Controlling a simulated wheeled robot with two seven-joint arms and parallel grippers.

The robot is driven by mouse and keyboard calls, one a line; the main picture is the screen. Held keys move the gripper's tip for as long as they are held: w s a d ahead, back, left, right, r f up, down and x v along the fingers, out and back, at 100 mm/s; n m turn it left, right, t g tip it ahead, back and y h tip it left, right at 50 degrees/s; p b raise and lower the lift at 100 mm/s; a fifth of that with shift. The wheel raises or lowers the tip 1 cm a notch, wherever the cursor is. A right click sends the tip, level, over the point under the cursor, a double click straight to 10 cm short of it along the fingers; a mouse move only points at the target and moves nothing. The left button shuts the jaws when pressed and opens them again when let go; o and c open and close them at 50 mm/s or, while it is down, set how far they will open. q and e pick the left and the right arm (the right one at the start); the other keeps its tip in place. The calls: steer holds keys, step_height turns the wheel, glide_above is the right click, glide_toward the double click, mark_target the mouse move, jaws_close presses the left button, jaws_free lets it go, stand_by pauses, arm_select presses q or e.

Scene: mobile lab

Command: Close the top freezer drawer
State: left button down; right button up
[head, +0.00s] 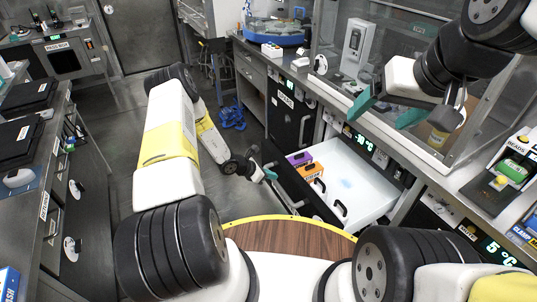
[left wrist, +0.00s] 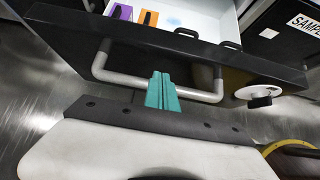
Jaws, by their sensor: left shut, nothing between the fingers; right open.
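The top freezer drawer (head: 368,187) stands pulled out from the cabinet under the bench, with a white inside and a dark front. Its grey bar handle (left wrist: 205,92) shows in the left wrist view. My left gripper (head: 268,174) is at the drawer front; its teal fingers (left wrist: 162,92) are shut with nothing between them and overlap the handle bar in the left wrist view. I cannot tell whether they touch it. My right gripper (head: 385,110) is open and empty, raised over the bench edge to the right of the drawer.
Purple (head: 299,159) and orange (head: 309,172) boxes lie inside the drawer. A "5°C" display (head: 500,253) is on the front at right. A glass-sided hood (head: 400,60) and a bead box (head: 515,150) stand on the bench. Blue items (head: 229,117) lie on the floor beyond.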

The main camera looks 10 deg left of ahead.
mark_target(286, 174)
arm_select(q)
steer(key=shift+w+d+f, duration=0.1)
steer(key=shift+w+d, duration=0.55)
steer(key=shift+d, duration=0.25)
steer(key=shift+w+d, duration=0.6)
steer(key=shift+d, duration=0.25)
